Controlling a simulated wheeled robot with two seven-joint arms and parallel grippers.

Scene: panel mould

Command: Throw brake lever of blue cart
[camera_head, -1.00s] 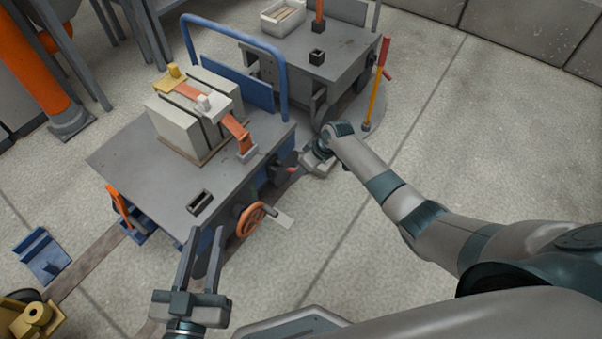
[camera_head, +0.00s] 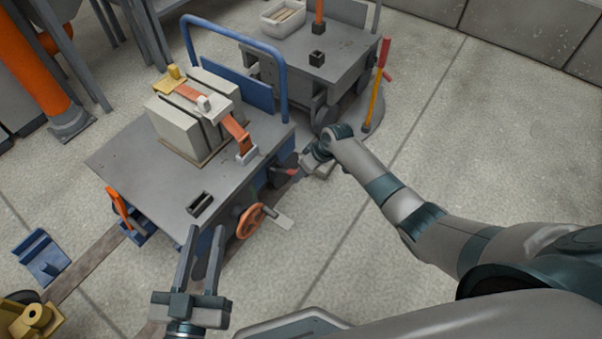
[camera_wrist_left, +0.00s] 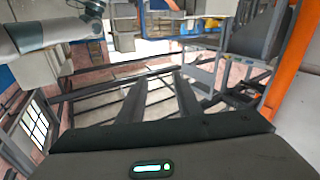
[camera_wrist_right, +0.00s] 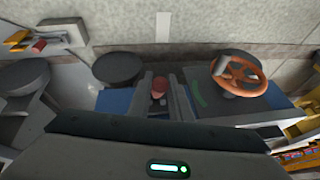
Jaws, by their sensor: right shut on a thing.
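The blue cart (camera_head: 130,158) has a grey top and a blue push handle (camera_head: 236,31). Its brake lever, with a red grip (camera_head: 291,173), is low on the cart's right side. My right gripper (camera_head: 299,171) reaches it from the right and is shut on it. In the right wrist view the red grip (camera_wrist_right: 159,86) sits between the fingers of my right gripper (camera_wrist_right: 162,82). The lever's lower part is hidden. My left gripper (camera_head: 206,236) is open and empty, in front of the cart's near corner. Its fingers (camera_wrist_left: 160,82) show apart in the left wrist view.
An orange handwheel (camera_head: 250,221) sits on the cart's near right side, close to the lever. A grey block mould (camera_head: 180,128) stands on top. The floor at right is clear.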

